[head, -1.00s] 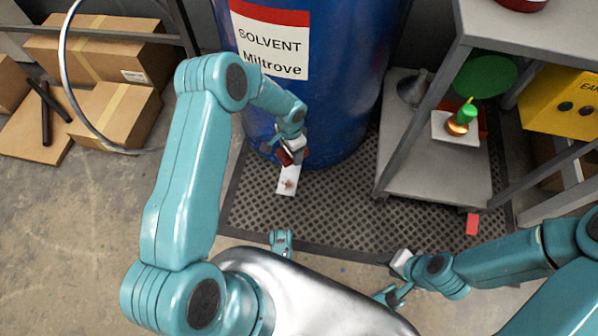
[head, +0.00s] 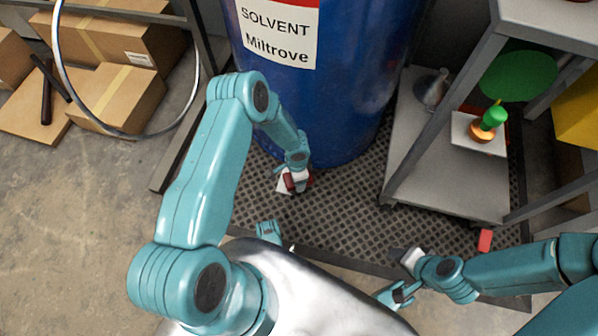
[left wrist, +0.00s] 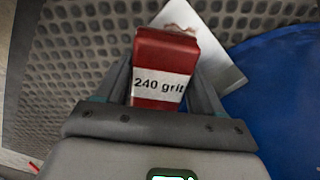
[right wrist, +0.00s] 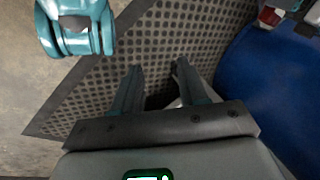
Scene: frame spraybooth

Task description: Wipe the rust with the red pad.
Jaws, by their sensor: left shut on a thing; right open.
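The red pad (left wrist: 165,62), marked "240 grit", is between the fingers of my left gripper (left wrist: 165,80), which is shut on it. In the head view the pad (head: 291,182) is low over a pale metal plate (head: 282,186) at the foot of the blue drum, and partly hides it. The plate also shows beyond the pad in the left wrist view (left wrist: 222,60). A brown rust patch (left wrist: 178,28) shows at the pad's far edge. I cannot tell whether pad and plate touch. My right gripper (right wrist: 156,70) is open and empty above the mat.
The blue solvent drum (head: 325,100) stands behind the plate on a dark perforated mat (head: 340,215). A grey low shelf (head: 460,180) to the right bears a funnel (head: 431,90) and a green-topped item (head: 490,122). A red block (head: 485,240) lies near it. Cardboard boxes (head: 120,95) are at left.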

